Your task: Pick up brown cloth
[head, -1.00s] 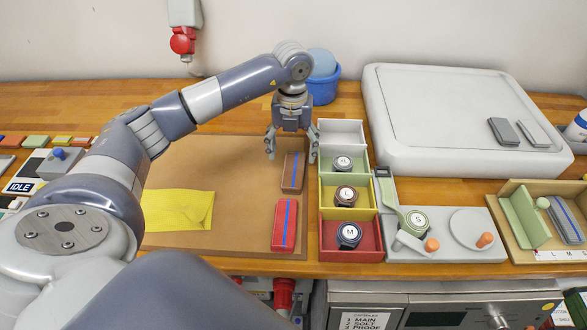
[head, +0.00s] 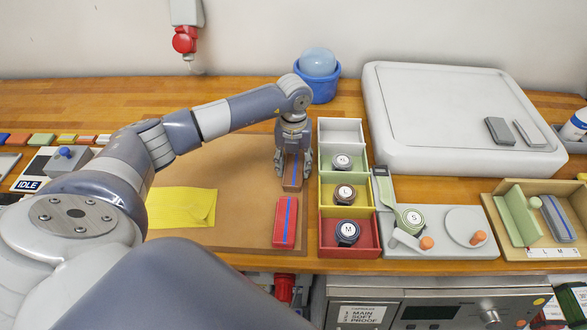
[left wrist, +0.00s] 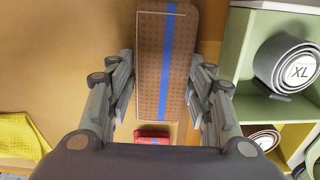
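The brown cloth (head: 292,172) is a folded brown block with a blue stripe, lying on the brown mat (head: 240,165) just left of the coloured compartments. It also shows in the left wrist view (left wrist: 150,65). My left gripper (head: 293,172) points down over it. In the left wrist view the open fingers (left wrist: 160,100) stand on either side of the cloth, with small gaps visible. My right gripper is not in view.
A red folded cloth (head: 285,222) lies in front of the brown one. A yellow cloth (head: 182,207) lies to the left. The compartment box (head: 319,190) with round labelled rolls stands close on the right. A blue bucket (head: 322,92) is behind.

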